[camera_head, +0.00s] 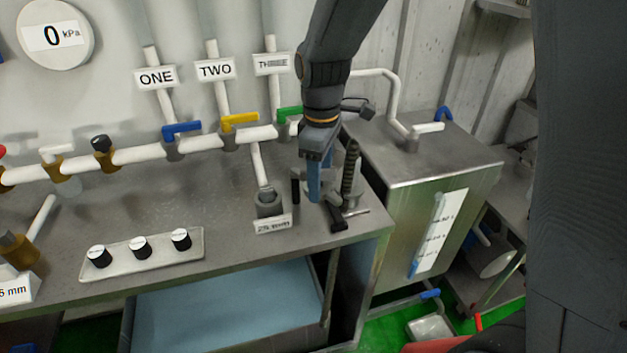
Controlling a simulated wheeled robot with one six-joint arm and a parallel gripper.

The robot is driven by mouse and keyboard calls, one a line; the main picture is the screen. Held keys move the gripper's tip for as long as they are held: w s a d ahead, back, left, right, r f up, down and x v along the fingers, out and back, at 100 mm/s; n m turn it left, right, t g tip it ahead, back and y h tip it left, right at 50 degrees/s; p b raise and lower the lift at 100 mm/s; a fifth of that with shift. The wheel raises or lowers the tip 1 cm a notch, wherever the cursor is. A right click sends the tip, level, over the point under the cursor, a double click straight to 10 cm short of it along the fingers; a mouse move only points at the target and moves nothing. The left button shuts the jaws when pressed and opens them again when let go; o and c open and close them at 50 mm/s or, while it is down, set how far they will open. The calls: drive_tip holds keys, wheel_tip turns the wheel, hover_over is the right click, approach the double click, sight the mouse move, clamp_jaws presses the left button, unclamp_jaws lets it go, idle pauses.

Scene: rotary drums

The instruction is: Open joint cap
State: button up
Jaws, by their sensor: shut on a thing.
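My gripper (318,200) points down at the right end of the metal counter. Its jaws are shut on a small part beside a metal fitting (352,203) with a thin bar. The fingers largely hide the held part, so I cannot tell its shape or whether it is the joint cap. A dark ribbed upright piece (350,168) rises behind the gripper, above the fitting. Just left of the gripper, a grey pipe joint (268,204) with a size label (272,224) stands at the end of a white pipe.
White pipes with blue (181,130), yellow (240,121) and green (289,113) valve handles run behind. A panel with three black knobs (140,247) lies on the counter at left. A metal tank (425,150) stands close on the right. The counter's front edge is near.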

drive_tip(key=o, duration=1.5)
drive_tip(key=shift+r+b, duration=1)
drive_tip(key=shift+r, duration=2.95)
